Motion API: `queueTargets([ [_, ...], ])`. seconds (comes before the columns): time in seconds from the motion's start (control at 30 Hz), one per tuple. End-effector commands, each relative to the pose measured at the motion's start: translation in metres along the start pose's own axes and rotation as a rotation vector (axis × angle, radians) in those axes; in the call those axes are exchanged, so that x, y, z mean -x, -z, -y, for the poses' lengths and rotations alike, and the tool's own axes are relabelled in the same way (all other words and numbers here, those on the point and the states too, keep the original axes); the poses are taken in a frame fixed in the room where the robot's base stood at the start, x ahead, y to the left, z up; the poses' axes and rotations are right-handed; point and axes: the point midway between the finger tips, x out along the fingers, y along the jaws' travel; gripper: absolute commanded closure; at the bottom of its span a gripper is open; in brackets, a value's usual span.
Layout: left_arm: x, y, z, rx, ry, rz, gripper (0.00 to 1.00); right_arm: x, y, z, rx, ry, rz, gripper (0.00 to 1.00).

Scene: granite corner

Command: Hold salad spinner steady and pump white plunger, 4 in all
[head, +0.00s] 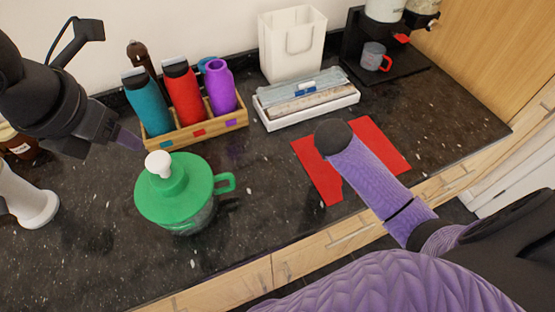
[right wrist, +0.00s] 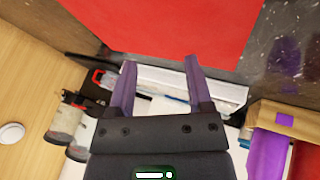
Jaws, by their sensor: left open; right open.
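The salad spinner (head: 165,206) stands upright on the dark counter at left centre in the head view. It has a green lid with a side handle and a clear bowl mostly hidden below. The white plunger (head: 158,162) stands up from the middle of the lid. My left gripper (head: 125,138) is open and empty, above and left of the plunger and apart from it. My right gripper (right wrist: 158,75) is open with nothing between its fingers in the right wrist view. In the head view my right forearm is over the red mat and its gripper is not visible.
A wooden crate (head: 205,128) with teal, red and purple bottles stands behind the spinner. A white tray (head: 308,114), a white bag (head: 291,45) and a coffee machine (head: 392,75) are farther back. A red mat (head: 378,146) lies right. Counter between spinner and mat is clear.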

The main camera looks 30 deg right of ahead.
Motion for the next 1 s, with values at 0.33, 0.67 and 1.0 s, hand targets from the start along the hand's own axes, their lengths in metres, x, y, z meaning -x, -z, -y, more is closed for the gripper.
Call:
queueTargets([
  [0.33,0.000,0.000,0.000,0.000,0.000,0.000,0.41,0.140,0.020,0.157,0.414,0.585,-0.087,0.35],
  [0.67,0.000,0.000,0.000,0.000,0.000,0.000,0.41,0.128,0.014,0.195,0.486,0.650,-0.100,0.35],
  [1.0,0.000,0.000,0.000,0.000,0.000,0.000,0.41,0.082,0.012,0.228,0.482,0.646,-0.104,0.35],
])
